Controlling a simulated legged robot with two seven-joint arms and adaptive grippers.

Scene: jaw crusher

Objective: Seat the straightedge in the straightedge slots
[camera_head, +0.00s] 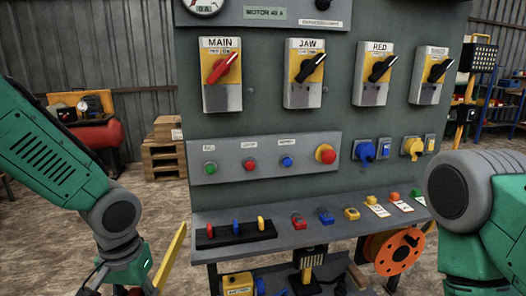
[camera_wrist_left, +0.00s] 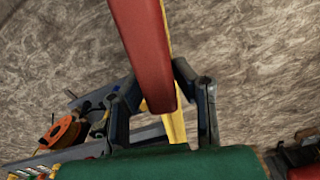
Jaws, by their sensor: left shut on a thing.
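A long yellow bar, the straightedge (camera_head: 171,256), stands tilted beside the console at the lower left of the head view. My left gripper (camera_head: 142,290) is at its lower end, partly cut off by the bottom edge. In the left wrist view the straightedge (camera_wrist_left: 147,45) shows a broad red face with yellow along and below it. It runs up out of the picture between the two dark fingers of my left gripper (camera_wrist_left: 158,88), which is shut on it. I cannot make out the straightedge slots in either view. My right gripper is out of view; only my right arm shows.
A grey-green control panel (camera_head: 266,118) fills the middle, with a narrow shelf (camera_head: 285,238) holding small coloured locks and tags. An orange reel (camera_head: 398,251) hangs below it. Wooden pallets (camera_head: 164,150) and a red machine (camera_head: 95,131) stand behind left. The floor left of the panel is open.

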